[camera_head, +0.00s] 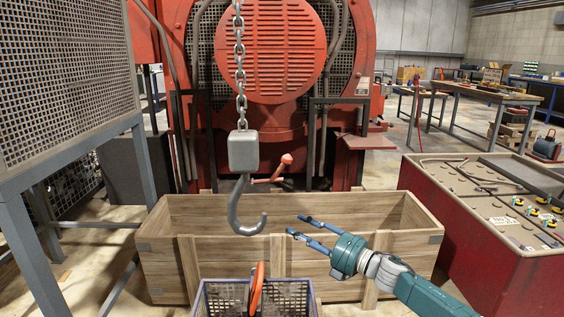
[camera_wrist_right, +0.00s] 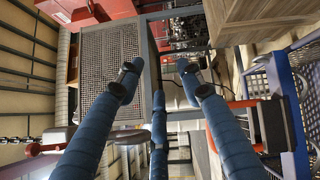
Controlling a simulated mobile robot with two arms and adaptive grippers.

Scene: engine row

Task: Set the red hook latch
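A grey steel hook (camera_head: 245,215) hangs below a grey block (camera_head: 243,151) on a chain in the head view. A red lever with a rounded end (camera_head: 286,159), which looks like the latch, sticks out up and to the right beside the hook's shank. My right gripper (camera_head: 298,226) is right of the hook and apart from it, fingers pointing left. Its blue fingers are spread and empty in the wrist view (camera_wrist_right: 165,75). A red piece (camera_wrist_right: 36,150) and a grey shape there may be the latch and hook, partly hidden by a finger. My left gripper is not in view.
A long wooden crate (camera_head: 210,262) stands behind and below the hook. A blue basket (camera_head: 300,298) with an orange-red handle (camera_head: 257,286) is in front. A mesh-sided frame (camera_head: 62,70) stands left, a red cabinet (camera_head: 500,262) right, and a large red machine behind.

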